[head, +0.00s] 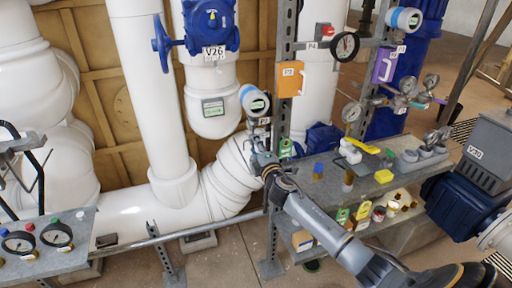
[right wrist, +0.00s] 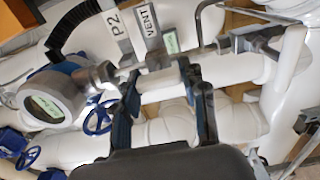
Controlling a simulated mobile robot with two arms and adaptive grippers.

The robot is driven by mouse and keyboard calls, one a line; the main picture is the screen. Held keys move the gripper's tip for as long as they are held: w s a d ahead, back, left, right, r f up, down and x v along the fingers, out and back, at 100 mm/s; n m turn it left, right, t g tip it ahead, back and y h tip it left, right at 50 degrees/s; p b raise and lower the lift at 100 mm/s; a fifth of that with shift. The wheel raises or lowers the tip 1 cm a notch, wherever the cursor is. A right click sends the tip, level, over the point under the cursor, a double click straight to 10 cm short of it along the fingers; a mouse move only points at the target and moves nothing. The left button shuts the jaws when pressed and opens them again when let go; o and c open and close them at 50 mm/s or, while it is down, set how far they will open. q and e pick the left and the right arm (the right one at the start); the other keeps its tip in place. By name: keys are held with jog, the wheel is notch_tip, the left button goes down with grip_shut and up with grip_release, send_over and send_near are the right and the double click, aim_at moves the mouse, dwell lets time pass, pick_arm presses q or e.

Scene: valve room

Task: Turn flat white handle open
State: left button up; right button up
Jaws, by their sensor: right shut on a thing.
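My right gripper (head: 260,158) reaches up to the small valve assembly below the round white gauge (head: 254,101) in the middle of the head view. The handle lies near the tags reading P2 and VENT (right wrist: 147,25). In the head view the handle is too small and covered to make out. I see no left gripper that I can be sure of.
A grey post carries an orange tag box (head: 290,80) right of the gripper. A shelf (head: 330,190) with small parts and a yellow piece stands to the right. Large white pipes (head: 145,90) fill the back left. A panel with gauges (head: 60,262) is at the lower left.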

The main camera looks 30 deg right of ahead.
jog(key=shift+f, duration=0.1)
jog(key=o, duration=1.2)
jog(key=shift+c, duration=0.2)
jog(key=v, duration=1.2)
jog(key=shift+f, duration=0.1)
